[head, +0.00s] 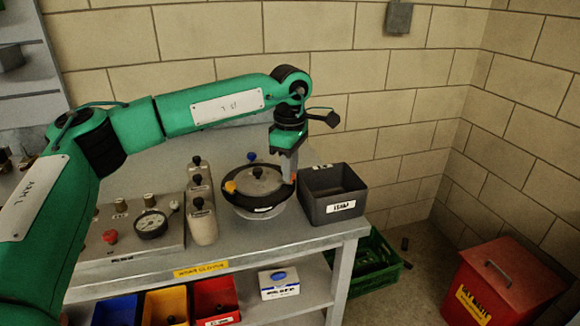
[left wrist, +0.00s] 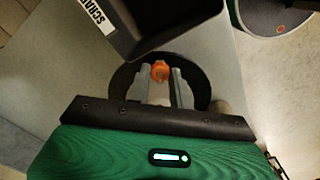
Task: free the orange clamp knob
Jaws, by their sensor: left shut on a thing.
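A round vessel with a black ring (head: 236,198) and a grey lid (head: 262,180) stands on the bench. The orange clamp knob (head: 293,177) is at the ring's right side, mostly hidden by my left gripper (head: 289,172). In the left wrist view the knob (left wrist: 160,70) is between the fingertips of my left gripper (left wrist: 160,78), with the black ring (left wrist: 122,78) around and behind them. The gripper points down and is shut on the knob. A yellow-orange knob (head: 231,187) is on the ring's left side and a blue knob (head: 251,156) at its back. My right gripper is not seen.
A dark open bin (head: 333,208) stands close to the vessel's right; it also shows in the left wrist view (left wrist: 165,20). Several capped bottles (head: 203,226) and a gauge panel (head: 125,245) are to the left. A red waste box (head: 500,275) is on the floor.

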